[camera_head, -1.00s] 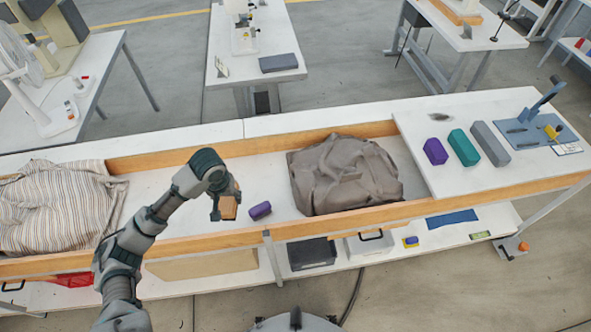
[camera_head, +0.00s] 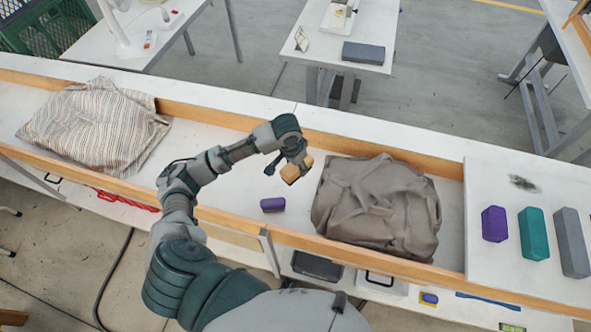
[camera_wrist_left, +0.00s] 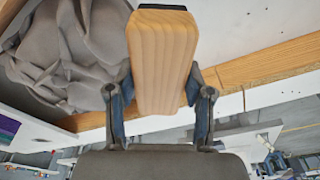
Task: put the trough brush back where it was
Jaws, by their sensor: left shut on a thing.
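The trough brush (camera_head: 297,170), a light wooden block, is in my left gripper (camera_head: 287,166), held above the trough (camera_head: 225,150). In the left wrist view the brush (camera_wrist_left: 162,60) stands between the two fingers, with a dark strip at its far end. The left gripper (camera_wrist_left: 160,100) is shut on it. In the head view the brush appears between the small purple block (camera_head: 273,204) and the grey-brown cloth (camera_head: 375,205). My right gripper is not in view.
The trough has wooden side rails (camera_head: 330,250). A striped cloth (camera_head: 95,125) lies at its left. On the white board at right are purple (camera_head: 494,224), teal (camera_head: 533,234) and grey (camera_head: 570,243) blocks. Bare trough floor shows between the cloths.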

